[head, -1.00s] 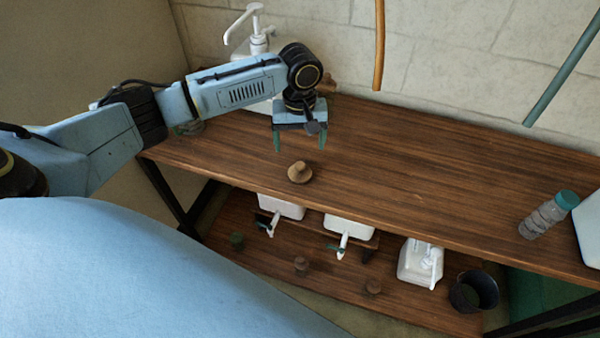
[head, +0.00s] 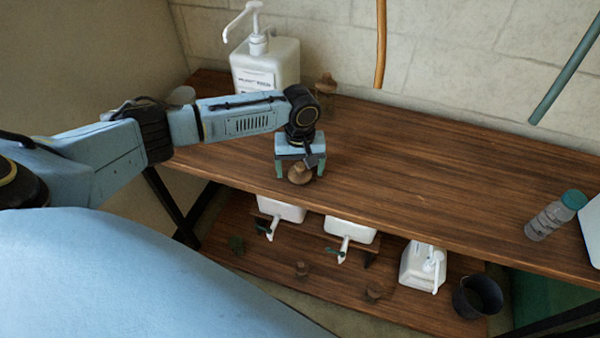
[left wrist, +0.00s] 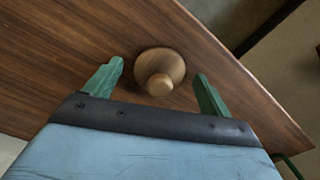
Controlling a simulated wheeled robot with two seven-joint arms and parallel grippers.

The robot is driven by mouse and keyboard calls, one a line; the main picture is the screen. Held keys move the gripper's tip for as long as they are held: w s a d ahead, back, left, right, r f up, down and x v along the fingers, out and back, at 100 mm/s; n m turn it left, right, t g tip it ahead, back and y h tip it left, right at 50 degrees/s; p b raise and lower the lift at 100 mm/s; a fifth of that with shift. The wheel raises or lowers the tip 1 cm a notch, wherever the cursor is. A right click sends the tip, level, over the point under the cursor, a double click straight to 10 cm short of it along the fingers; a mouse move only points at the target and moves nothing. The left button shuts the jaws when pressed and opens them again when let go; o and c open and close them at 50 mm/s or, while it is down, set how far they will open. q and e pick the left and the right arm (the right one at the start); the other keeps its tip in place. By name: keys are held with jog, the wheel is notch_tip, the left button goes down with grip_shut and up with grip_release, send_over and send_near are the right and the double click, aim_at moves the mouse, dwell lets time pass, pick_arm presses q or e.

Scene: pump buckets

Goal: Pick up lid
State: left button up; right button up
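A small round wooden lid with a knob (head: 300,173) lies on the upper wooden shelf near its front edge. It also shows in the left wrist view (left wrist: 160,72), with its knob towards the camera. My left gripper (head: 300,172) is open, pointing down over the lid. In the left wrist view the two green fingers (left wrist: 158,85) stand on either side of the lid, with a gap to it on both sides. My right gripper is not in view.
White containers, small lids and a dark bucket (head: 478,295) are on the lower shelf.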

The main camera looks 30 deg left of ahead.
pick_arm(q)
jog(key=c, duration=1)
jog(key=shift+c, duration=0.2)
